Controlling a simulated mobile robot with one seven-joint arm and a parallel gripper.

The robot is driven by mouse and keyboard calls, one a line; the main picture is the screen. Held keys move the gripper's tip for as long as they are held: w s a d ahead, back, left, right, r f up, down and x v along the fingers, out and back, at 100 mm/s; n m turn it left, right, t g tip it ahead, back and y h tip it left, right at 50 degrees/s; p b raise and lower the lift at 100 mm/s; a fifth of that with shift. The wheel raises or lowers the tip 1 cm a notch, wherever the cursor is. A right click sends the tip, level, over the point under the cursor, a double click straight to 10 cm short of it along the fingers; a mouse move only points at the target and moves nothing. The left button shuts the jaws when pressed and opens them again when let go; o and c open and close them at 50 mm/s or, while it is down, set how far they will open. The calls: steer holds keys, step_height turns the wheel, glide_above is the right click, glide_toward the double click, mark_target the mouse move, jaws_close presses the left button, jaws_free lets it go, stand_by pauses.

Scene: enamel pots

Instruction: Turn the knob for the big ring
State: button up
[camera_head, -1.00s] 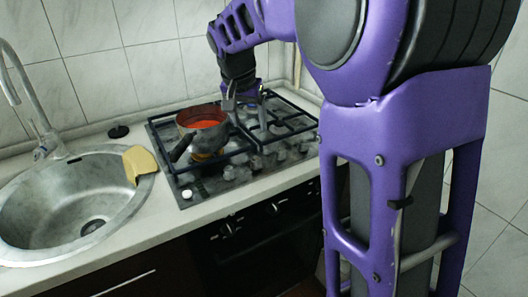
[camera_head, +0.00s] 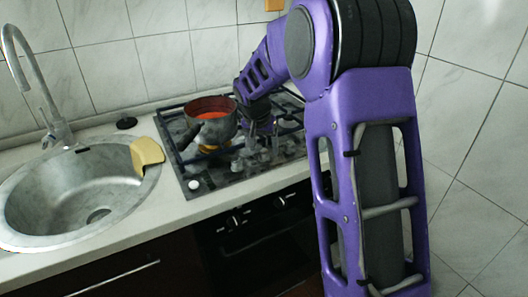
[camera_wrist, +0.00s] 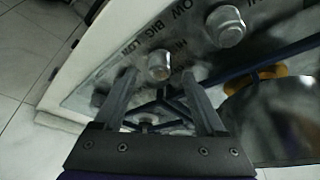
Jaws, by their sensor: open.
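Metal knobs stand in a row on the hob panel. In the wrist view, one knob (camera_wrist: 158,66) lies just past my open fingertips, roughly between them, with "BIG" and "LOW" printed beside it. A second knob (camera_wrist: 226,25) stands farther up to the right. A third knob (camera_wrist: 97,98) is partly hidden behind the left finger. My gripper (camera_wrist: 160,80) is open, with nothing between its fingers. In the head view, my gripper (camera_head: 262,128) is low over the hob (camera_head: 185,165), right of the pot; its fingertips are hard to make out there. I cannot tell whether it touches a knob.
A pot (camera_head: 218,131) with red-orange contents stands on the hob, close left of my gripper; its side shows in the wrist view (camera_wrist: 275,120). Dark grates surround it. A sink (camera_head: 70,195) with a yellow cloth (camera_head: 146,152) on its rim is left.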

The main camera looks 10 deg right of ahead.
steer(key=shift+x, duration=1.05)
jaws_close()
